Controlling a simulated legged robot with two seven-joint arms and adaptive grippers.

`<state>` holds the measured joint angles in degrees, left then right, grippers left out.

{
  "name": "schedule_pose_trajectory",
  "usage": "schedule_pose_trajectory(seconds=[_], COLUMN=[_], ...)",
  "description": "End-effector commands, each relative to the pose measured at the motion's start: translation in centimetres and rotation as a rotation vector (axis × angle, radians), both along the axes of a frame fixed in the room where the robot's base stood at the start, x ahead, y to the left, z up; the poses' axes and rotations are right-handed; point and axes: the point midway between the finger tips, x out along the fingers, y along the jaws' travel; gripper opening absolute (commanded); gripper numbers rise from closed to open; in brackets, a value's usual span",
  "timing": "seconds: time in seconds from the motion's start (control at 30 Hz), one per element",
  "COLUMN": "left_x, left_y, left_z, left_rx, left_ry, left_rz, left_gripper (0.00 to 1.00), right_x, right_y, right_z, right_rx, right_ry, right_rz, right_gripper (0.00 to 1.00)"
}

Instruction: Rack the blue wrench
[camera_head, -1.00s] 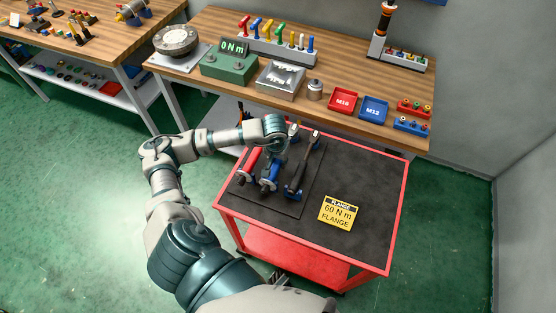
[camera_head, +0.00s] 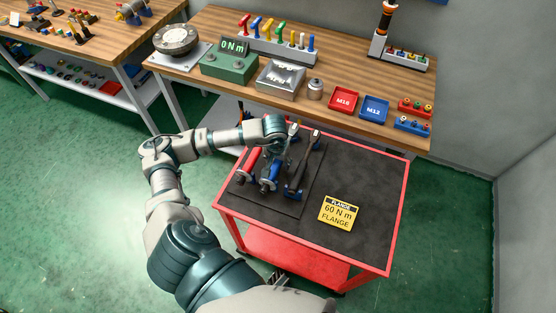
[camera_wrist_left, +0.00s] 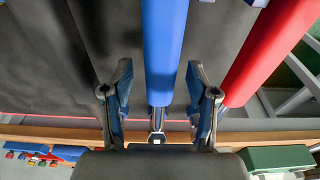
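The blue wrench (camera_head: 268,179) lies on the dark mat of the red cart, between a red-handled wrench (camera_head: 247,166) and a black-handled wrench (camera_head: 303,165). My left gripper (camera_wrist_left: 160,85) is open, with one finger on each side of the blue wrench. In the left wrist view the blue handle (camera_wrist_left: 164,45) runs between the fingers, with gaps visible on both sides. In the head view my left wrist covers the wrench's far end. My right gripper is not in view.
The red cart (camera_head: 399,206) carries a yellow "60 N m FLANGE" sign (camera_head: 339,213); its right side is clear. Behind it, the wooden bench (camera_head: 215,33) holds a grey rack (camera_head: 262,47) of coloured tools, a green "0 Nm" display (camera_head: 232,48), and red (camera_head: 343,101) and blue (camera_head: 374,109) trays.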

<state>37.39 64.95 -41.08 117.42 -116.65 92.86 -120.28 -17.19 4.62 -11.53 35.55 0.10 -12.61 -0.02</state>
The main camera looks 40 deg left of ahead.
Motion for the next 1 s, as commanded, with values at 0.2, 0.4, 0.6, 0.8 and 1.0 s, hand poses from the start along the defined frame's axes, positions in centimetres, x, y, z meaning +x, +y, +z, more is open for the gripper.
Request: schedule_pose_trajectory(seconds=[0.2,0.4,0.6,0.8,1.0], left_x=[0.0,-0.2,-0.7,-1.2,-1.4], left_y=[0.0,-0.1,-0.3,-0.4,-0.5], left_z=[0.2,2.8,7.4,10.7,11.8], left_rx=[0.001,0.0,0.0,-0.001,-0.001], left_ry=[-0.002,-0.007,-0.007,-0.004,0.0], left_rz=[0.0,0.0,0.0,0.001,0.001], left_gripper=[0.59,0.59,0.59,0.59,0.59], right_x=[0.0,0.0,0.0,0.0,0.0], right_y=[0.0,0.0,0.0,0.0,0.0], right_z=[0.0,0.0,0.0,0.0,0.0], right_rx=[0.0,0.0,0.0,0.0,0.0], right_ry=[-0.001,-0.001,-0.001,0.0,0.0], right_rz=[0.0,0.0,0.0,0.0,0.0], right_gripper=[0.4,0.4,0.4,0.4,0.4])
